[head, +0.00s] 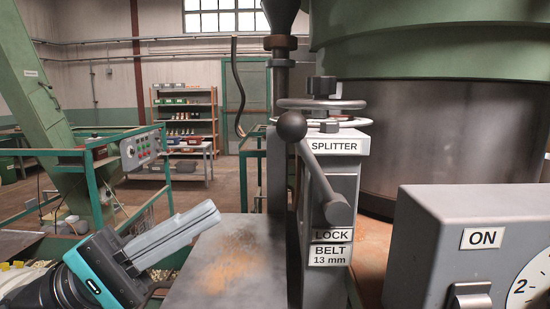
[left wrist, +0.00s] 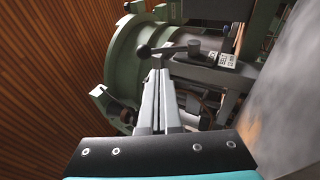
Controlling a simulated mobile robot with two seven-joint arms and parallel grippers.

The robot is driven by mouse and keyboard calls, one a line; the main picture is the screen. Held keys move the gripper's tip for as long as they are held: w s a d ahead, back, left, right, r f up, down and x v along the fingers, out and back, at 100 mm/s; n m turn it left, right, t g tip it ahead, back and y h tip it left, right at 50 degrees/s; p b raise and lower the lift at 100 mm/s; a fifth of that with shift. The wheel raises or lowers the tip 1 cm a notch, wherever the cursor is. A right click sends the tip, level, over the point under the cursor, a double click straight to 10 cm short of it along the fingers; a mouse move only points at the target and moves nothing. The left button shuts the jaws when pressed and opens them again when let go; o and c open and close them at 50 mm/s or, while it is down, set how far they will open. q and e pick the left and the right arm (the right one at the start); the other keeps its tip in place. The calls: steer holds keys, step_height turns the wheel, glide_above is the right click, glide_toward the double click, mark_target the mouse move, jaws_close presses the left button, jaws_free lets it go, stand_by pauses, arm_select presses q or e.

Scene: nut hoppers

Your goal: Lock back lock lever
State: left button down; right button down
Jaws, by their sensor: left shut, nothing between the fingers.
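A lock lever (head: 320,175) with a dark ball knob (head: 291,126) is on the front of a grey housing, above a LOCK label (head: 332,235). Its rod slants from the knob at upper left down to a round hub at lower right. My left gripper (head: 212,212) is shut and empty, left of the lever and apart from it, over a grey plate. In the left wrist view the shut fingers (left wrist: 158,72) point toward a ball-ended lever (left wrist: 170,49), which looks like the same one. My right gripper is not in view.
The grey plate (head: 236,262) with rusty dust lies below the lever's left side. Handwheels (head: 322,104) top the SPLITTER housing. A grey control box (head: 470,225) marked ON stands at right. A large green and steel drum (head: 430,130) is behind. Green rails (head: 90,165) are at left.

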arm_select(q)
steer(key=p, duration=0.4)
glide_toward(314, 165)
steer(key=w+d+r, duration=0.2)
steer(key=d+r, duration=0.1)
steer(key=r, duration=0.1)
steer(key=shift+d+p, duration=0.45)
steer(key=shift+d, duration=0.4)
